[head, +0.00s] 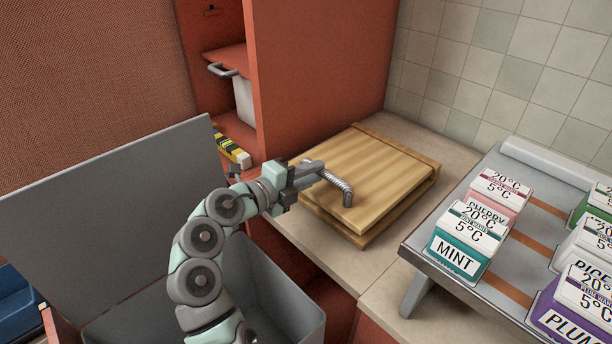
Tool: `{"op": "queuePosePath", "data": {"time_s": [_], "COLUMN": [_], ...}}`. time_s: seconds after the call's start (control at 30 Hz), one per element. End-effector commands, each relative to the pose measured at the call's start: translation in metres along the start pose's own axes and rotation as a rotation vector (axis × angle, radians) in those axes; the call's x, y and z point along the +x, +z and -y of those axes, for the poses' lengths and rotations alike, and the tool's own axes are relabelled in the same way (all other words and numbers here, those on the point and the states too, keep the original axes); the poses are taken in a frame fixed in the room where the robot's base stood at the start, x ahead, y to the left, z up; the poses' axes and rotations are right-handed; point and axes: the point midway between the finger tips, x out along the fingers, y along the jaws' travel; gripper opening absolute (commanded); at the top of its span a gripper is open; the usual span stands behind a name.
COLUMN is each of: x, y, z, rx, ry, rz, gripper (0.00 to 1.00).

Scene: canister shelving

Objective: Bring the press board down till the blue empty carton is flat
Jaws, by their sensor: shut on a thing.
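The wooden press board (375,170) lies low and nearly level over its wooden base (372,238) on the counter. A grey metal handle (340,186) with a ribbed grip stands at the board's near left part. My gripper (312,172) is shut on the handle from the left. The blue carton is not visible, and I cannot see what lies between the board and the base. A narrow dark gap shows between them along the right edge.
A metal rack (441,250) with labelled cartons stands right of the press, including a teal MINT carton (461,247). A red cabinet (325,70) rises behind the press. A grey open bin (285,295) is below my arm. A large grey panel (100,215) stands at left.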

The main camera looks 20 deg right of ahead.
Motion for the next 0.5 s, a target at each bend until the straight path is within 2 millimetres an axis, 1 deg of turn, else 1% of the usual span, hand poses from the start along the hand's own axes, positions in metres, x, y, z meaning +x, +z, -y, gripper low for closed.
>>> {"op": "queuePosePath", "data": {"time_s": [0.03, 0.27, 0.3, 0.5], "x": [0.0012, 0.0013, 0.0014, 0.0011], "y": [0.0004, 0.0009, 0.0009, 0.0008], "z": [-0.0061, -0.0084, -0.0087, -0.0072], "rx": [-0.005, -0.007, -0.007, -0.006], "ry": [0.010, 0.014, 0.015, 0.012], "rz": [0.000, 0.000, 0.000, 0.000], "gripper": [0.00, 0.00, 0.22, 0.39]}}
